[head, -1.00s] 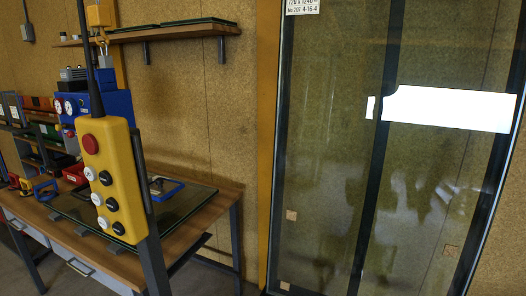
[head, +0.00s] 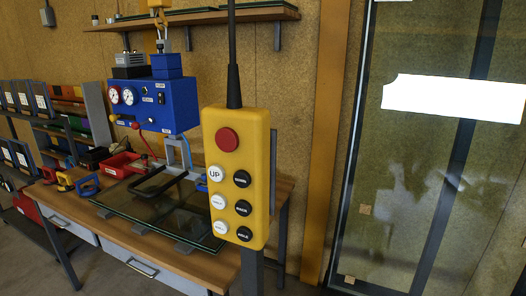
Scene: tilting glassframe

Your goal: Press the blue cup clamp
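A small blue clamp with a looped handle (head: 87,186) sits at the left part of the wooden workbench (head: 215,268), beside a yellow one (head: 65,181) and a red one (head: 48,174). Another blue piece (head: 201,184) shows on the bench glass, partly hidden behind the yellow control pendant (head: 236,175). I cannot tell for sure which of these is the cup clamp. Neither of my grippers is in view.
A blue unit with gauges (head: 165,105) hangs above the bench glass pane (head: 125,210). A red bin (head: 122,166) stands behind. The pendant on its post blocks the bench's right part. A tall glass pane (head: 410,180) stands at the right.

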